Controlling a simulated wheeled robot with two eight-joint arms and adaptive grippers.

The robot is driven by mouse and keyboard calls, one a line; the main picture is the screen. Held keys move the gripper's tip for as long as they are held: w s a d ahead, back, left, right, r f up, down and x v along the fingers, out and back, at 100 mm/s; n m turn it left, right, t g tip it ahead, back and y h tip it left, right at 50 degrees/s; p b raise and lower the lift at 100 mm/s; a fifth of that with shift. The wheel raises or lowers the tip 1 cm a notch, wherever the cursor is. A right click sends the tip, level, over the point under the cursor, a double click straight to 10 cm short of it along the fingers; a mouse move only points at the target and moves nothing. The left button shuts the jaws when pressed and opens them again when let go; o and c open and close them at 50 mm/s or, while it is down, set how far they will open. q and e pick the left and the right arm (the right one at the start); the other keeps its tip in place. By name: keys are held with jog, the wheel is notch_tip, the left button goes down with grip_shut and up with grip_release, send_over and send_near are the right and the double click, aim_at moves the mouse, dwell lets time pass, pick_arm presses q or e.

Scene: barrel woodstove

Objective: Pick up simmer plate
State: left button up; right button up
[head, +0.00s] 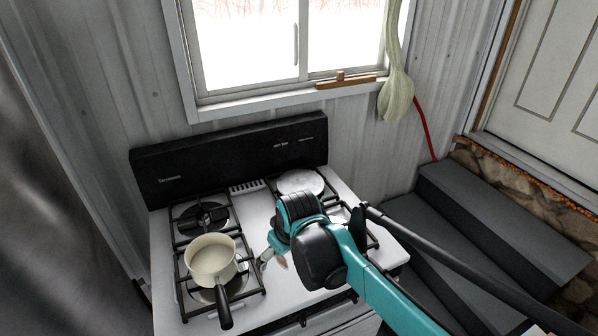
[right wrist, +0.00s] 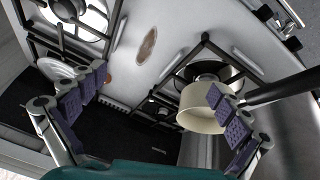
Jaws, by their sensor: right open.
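The simmer plate appears to be the pale round disc (head: 300,183) on the back right burner of the stove. It also shows in the right wrist view (right wrist: 56,69), partly hidden behind one finger. My right gripper (head: 267,255) is above the middle of the stovetop, left of and nearer than the plate in the head view, partly hidden by its own wrist. In the right wrist view its two padded fingers (right wrist: 157,83) are spread wide with nothing between them. My left gripper is not in view.
A cream saucepan (head: 211,257) with a black handle stands on the front left burner, close to my right gripper. A small brown oval item (right wrist: 147,46) lies between the burners. The black backguard (head: 230,155) rises behind the plate. Dark steps (head: 500,210) are at the right.

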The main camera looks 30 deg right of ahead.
jog(key=w+d+r+n+g+p, duration=0.1)
jog(key=w+d+r+p, duration=0.15)
jog(key=w+p, duration=0.2)
jog(key=w+d+r+n+g+p, duration=0.1)
jog(key=w+r+n+p, duration=0.1)
jog(key=w+r+p, duration=0.3)
jog(key=w+d+f+n+g+p, duration=0.1)
jog(key=w+d+f+p, duration=0.1)
jog(key=w+p, duration=0.1)
jog(key=w+d+f+n+g+p, duration=0.1)
jog(key=w+d+p, duration=0.2)
jog(key=w+p, duration=0.1)
jog(key=w+d+f+n+p, duration=0.1)
jog(key=w+d+f+p, duration=0.1)
jog(key=w+d+p, duration=0.1)
jog(key=shift+w+f+n+g+p, duration=0.2)
jog(key=shift+w+p, duration=0.1)
jog(key=shift+w, duration=0.1)
jog(key=shift+w+f+n+g+p, duration=0.15)
jog(key=shift+w+n+g+p, duration=0.1)
jog(key=shift+w, duration=0.1)
notch_tip(320, 180, down, 8)
jog(key=shift+a+f+p, duration=0.1)
jog(key=shift+f+p, duration=0.1)
jog(key=shift+p, duration=0.2)
jog(key=shift+c, duration=0.3)
jog(key=c, duration=1.5)
jog(key=shift+r, duration=0.1)
jog(key=shift+c, duration=0.9)
jog(key=shift+r, duration=0.1)
